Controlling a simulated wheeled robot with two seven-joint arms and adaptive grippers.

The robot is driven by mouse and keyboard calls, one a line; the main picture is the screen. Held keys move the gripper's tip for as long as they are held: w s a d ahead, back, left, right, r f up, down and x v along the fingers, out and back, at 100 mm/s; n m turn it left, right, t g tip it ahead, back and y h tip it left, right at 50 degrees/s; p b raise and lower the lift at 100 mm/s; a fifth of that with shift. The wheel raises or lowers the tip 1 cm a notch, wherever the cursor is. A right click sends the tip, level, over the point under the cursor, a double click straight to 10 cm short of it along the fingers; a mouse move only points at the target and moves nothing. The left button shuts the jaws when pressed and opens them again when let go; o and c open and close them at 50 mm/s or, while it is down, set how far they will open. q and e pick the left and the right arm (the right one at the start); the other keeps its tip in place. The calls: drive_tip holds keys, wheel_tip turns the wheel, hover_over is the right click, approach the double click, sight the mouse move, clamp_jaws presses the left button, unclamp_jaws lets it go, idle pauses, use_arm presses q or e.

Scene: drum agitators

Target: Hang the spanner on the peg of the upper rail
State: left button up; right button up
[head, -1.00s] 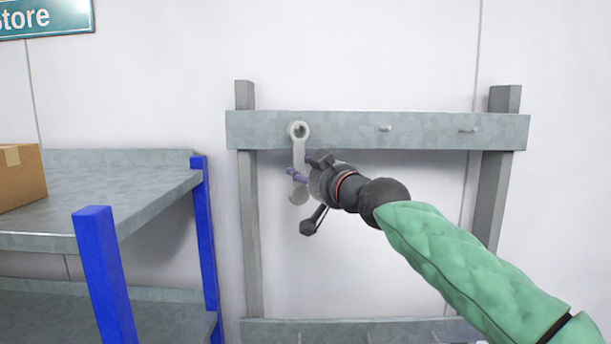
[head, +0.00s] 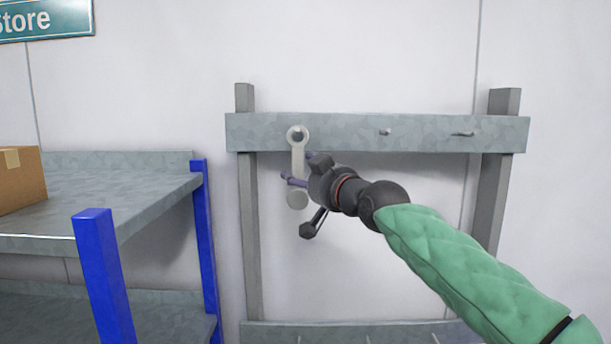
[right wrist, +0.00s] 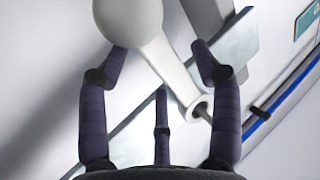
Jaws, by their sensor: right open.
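The pale grey spanner (head: 298,160) hangs upright at the left end of the upper rail (head: 345,131). Its ring end is around the left peg (head: 297,135), and its round solid end is at the bottom. My right gripper (head: 291,180) is open at the lower part of the spanner, partly covering it. In the right wrist view the spanner (right wrist: 165,65) runs between the spread dark fingers (right wrist: 160,75), with the peg showing at its ring. Whether a finger touches it I cannot tell. My left gripper is not in view.
Two more pegs, a middle one (head: 385,132) and a right one (head: 465,134), are bare. A lower rail (head: 330,333) shows at the bottom. A blue-posted shelf (head: 110,205) with a cardboard box (head: 20,180) stands to the left. The wall between the rails is clear.

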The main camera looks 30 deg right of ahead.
drive_tip(key=s, duration=1.2)
drive_tip(key=shift+a, duration=0.15)
